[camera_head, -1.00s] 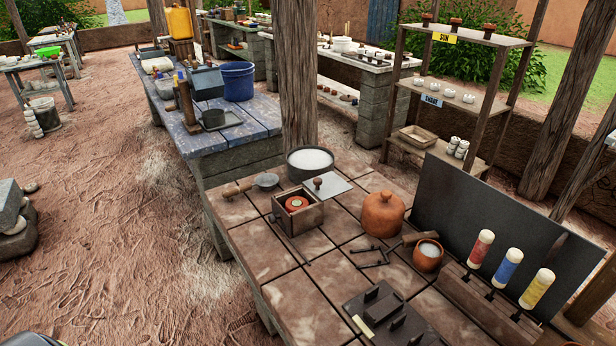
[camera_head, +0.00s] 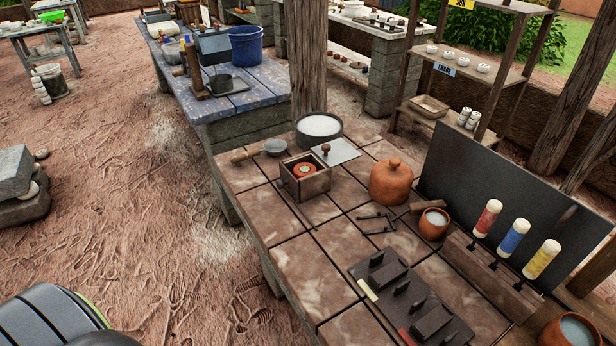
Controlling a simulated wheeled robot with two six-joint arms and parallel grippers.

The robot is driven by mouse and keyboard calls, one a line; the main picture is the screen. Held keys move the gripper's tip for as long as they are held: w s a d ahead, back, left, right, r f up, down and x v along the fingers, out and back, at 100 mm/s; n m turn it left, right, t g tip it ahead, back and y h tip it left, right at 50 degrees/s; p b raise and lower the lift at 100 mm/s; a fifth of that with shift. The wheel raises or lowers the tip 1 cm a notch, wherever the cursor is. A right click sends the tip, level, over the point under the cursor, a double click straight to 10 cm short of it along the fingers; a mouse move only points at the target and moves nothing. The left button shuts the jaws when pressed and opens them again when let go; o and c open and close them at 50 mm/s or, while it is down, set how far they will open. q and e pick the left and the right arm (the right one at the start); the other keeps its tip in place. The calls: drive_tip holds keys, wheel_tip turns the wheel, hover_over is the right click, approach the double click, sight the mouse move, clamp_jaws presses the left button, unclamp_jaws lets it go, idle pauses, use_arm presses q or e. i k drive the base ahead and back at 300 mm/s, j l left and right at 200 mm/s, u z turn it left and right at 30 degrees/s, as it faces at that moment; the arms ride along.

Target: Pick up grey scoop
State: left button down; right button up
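The grey scoop (camera_head: 275,147) lies on the tiled worktop near its far left edge. It has a small round grey bowl, and its wooden handle points left toward the edge. It sits just left of a dark round pan of white material (camera_head: 319,131) and behind a wooden box with a red-orange round piece inside (camera_head: 305,183). Nothing covers the scoop. Neither of my grippers shows. A dark rounded part with a green edge, likely mine, fills the lower left corner.
The tiled worktop (camera_head: 290,262) also holds a lidded clay pot (camera_head: 391,183), a small clay cup (camera_head: 434,223), a dark plate with blocks (camera_head: 412,297) and colored bottles (camera_head: 513,238). A wooden post (camera_head: 308,70) rises behind the pan. Open dirt floor lies left.

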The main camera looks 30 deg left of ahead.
sight(275, 148)
drive_tip(key=i+j, duration=0.1)
drive_tip(key=j, duration=0.3)
drive_tip(key=i+j+z, duration=0.1)
drive_tip(key=j, duration=0.7)
drive_tip(key=i+z, duration=0.05)
drive_tip(key=i, duration=0.05)
